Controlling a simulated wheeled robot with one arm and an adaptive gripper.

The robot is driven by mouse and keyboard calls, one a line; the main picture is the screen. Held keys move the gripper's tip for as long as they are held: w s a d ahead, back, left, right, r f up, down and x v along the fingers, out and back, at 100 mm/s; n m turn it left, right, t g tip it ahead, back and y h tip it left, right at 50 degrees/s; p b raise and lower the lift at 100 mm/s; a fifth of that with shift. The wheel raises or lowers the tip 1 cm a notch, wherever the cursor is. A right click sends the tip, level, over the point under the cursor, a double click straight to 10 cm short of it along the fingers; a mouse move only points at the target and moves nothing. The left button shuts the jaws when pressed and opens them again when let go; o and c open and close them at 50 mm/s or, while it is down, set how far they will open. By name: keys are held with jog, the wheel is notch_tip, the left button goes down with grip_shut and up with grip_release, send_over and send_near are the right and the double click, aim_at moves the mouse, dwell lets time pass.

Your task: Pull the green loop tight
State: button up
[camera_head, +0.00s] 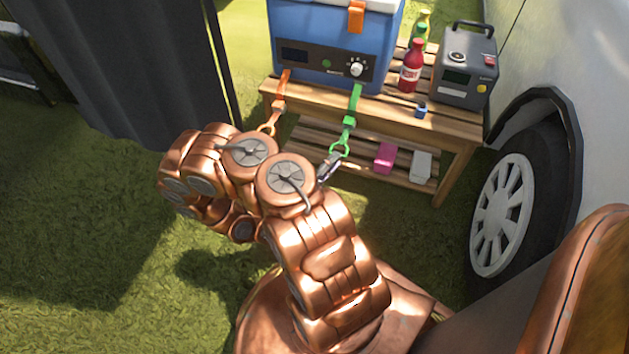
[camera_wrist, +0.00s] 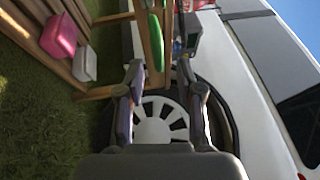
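The green strap (camera_head: 350,119) hangs from the front of the blue cooler over the edge of the wooden bench, and its green loop (camera_head: 339,150) is at the lower end. My gripper (camera_head: 329,166) is just below the loop in the head view, partly hidden by my arm; I cannot tell there whether they touch. In the wrist view my gripper (camera_wrist: 159,68) has its two fingers spread apart, with nothing visibly clamped. A green strap part (camera_wrist: 155,43) shows between and beyond the fingertips in that view.
The blue cooler (camera_head: 325,35) stands on the wooden bench (camera_head: 395,100). An orange strap (camera_head: 279,100) hangs left of the green one. A pink box (camera_head: 384,157) and a pale box (camera_head: 420,166) sit on the lower shelf. A vehicle wheel (camera_head: 502,214) stands close on the right.

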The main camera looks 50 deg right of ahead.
jog(key=a+f, duration=0.1)
jog(key=a, duration=0.8)
jog(key=shift+w+f, duration=0.15)
dwell(0.5)
jog(key=s+a+r+m+g+y+p, duration=0.1)
jog(key=s+r+m+g+y+p, duration=0.15)
jog(key=r+m+p, duration=0.7)
jog(key=s+a+r+m+g+y+p, duration=0.25)
jog(key=r+m+g, duration=0.2)
jog(key=r, duration=0.95)
jog(key=s+a+r+m+g+y+p, duration=0.1)
jog(key=s+r+m+g+y+p, duration=0.15)
jog(key=r+m+p, duration=0.7)
jog(key=s+a+r+m+t+y+p, duration=0.2)
jog(key=a+r+p, duration=0.4)
jog(key=r, duration=0.5)
jog(key=s+a+r+m+t+y+p, duration=0.1)
jog(key=a+r+m+t+y+p, duration=0.2)
jog(key=a+r+m+y+p, duration=0.2)
jog(key=s+a+r+m+t+y+p, duration=0.2)
jog(key=a+r+p, duration=0.5)
jog(key=r, duration=1)
jog(key=a+m+t+y, duration=0.1)
jog(key=a+m+y, duration=0.1)
jog(key=a+y, duration=0.1)
jog(key=shift+s+r, duration=0.3)
jog(key=shift+s, duration=0.05)
